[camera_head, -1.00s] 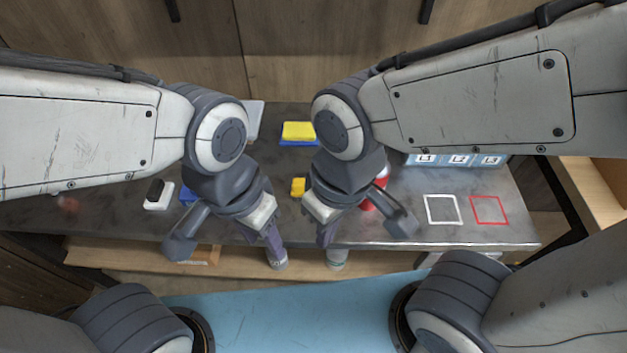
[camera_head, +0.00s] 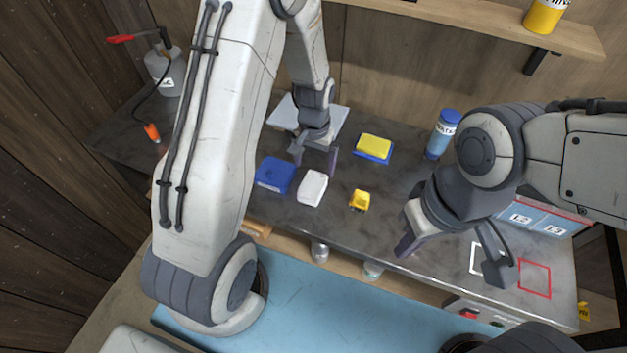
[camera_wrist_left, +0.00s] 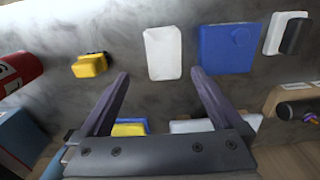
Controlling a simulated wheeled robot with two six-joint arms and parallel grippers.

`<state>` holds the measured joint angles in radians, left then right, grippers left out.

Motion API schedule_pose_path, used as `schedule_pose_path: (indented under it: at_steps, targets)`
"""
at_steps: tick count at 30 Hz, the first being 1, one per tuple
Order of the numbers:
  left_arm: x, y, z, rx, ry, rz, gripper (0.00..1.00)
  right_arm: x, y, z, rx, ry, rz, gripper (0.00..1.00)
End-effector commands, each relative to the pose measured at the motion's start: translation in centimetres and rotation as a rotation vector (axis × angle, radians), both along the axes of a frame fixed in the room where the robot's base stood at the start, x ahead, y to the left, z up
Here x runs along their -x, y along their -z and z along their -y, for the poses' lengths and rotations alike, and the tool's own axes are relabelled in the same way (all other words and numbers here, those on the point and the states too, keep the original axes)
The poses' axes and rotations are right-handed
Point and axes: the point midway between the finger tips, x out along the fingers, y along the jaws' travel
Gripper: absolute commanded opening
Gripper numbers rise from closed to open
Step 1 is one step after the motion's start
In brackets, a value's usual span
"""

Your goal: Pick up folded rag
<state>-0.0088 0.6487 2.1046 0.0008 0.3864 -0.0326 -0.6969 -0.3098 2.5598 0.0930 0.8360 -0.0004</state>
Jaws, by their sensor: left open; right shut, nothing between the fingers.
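A white, soft-edged rectangular pad (camera_head: 312,188), which looks like the folded rag, lies flat on the grey workbench (camera_head: 400,180). It also shows in the left wrist view (camera_wrist_left: 163,53), ahead of and between the fingertips. My left gripper (camera_head: 315,160) is open and empty, above the bench just behind the pad and apart from it. My right gripper (camera_head: 405,246) is shut and empty, near the front edge of the bench, to the right of the pad.
A blue flat object (camera_head: 275,174) lies close left of the pad. A yellow item (camera_head: 360,201) lies to its right. Behind are a yellow-on-blue stack (camera_head: 374,147), a pale tray (camera_head: 338,120) and a blue-capped bottle (camera_head: 441,135). A white-and-black block (camera_wrist_left: 284,34) shows in the wrist view.

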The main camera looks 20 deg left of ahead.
Motion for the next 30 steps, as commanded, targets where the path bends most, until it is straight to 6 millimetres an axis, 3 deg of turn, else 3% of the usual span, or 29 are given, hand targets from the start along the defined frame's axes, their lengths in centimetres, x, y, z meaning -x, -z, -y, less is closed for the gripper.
schedule_pose_path:
  at_steps: [9, 17, 24, 30]
  targets:
    - [-0.1, 4.6, -0.4, 0.0, -0.007, -0.005, 1.0, 0.0, -0.7, 0.0, 0.0, 0.0, 0.0, 0.0]
    - [-0.2, 6.3, -0.4, 0.0, -0.007, -0.005, 1.0, 0.0, -1.3, 0.0, 0.0, 0.0, 0.0, 0.0]
    - [-0.4, 9.5, -0.6, 0.0, -0.007, -0.005, 1.0, 0.0, -2.4, 0.0, 0.0, 0.001, 0.0, 0.0]
    - [-0.4, 10.7, -0.6, 0.0, -0.006, -0.002, 1.0, 0.0, -2.5, 0.0, 0.0, 0.001, 0.0, 0.0]
